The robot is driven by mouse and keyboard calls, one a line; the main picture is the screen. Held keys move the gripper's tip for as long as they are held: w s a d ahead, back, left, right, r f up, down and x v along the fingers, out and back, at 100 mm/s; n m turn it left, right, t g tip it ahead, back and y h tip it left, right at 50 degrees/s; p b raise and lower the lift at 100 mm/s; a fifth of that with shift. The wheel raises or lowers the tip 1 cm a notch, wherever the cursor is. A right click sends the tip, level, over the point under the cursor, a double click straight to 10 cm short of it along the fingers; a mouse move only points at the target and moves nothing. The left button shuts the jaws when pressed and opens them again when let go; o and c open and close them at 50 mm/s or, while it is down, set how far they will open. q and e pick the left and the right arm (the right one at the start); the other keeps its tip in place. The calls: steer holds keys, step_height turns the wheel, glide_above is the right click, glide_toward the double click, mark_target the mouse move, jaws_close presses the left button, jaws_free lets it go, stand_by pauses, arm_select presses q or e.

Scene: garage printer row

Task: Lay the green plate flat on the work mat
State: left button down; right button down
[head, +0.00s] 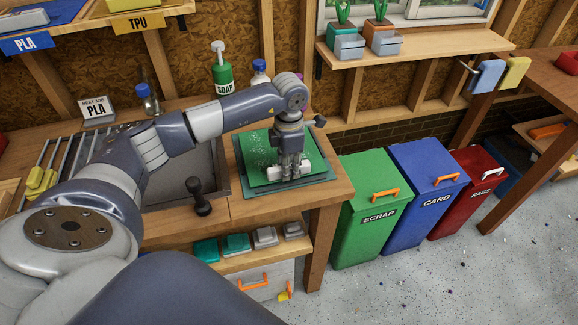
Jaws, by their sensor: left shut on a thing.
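The mat shows as a border around the plate. My left gripper (288,176) points down at the plate's front right part and is shut on the plate. The fingers hide part of the plate. I cannot tell whether the plate touches the mat or hangs slightly above it. My right gripper is not in view.
A green soap bottle (222,72) and a blue-capped bottle (259,72) stand behind the plate. A black-handled tool (200,198) stands left of the mat. The green scrap bin (362,205), blue card bin (425,190) and red rags bin (468,185) stand right of the bench.

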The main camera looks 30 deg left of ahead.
arm_select(q)
steer(key=shift+f+b, duration=0.25)
steer(key=shift+b, duration=0.05)
stand_by(0.4)
steer(key=c, duration=1.4)
jaws_free()
steer(key=shift+o, duration=0.2)
step_height(320, 180, up, 12)
steer(key=shift+d, duration=0.15)
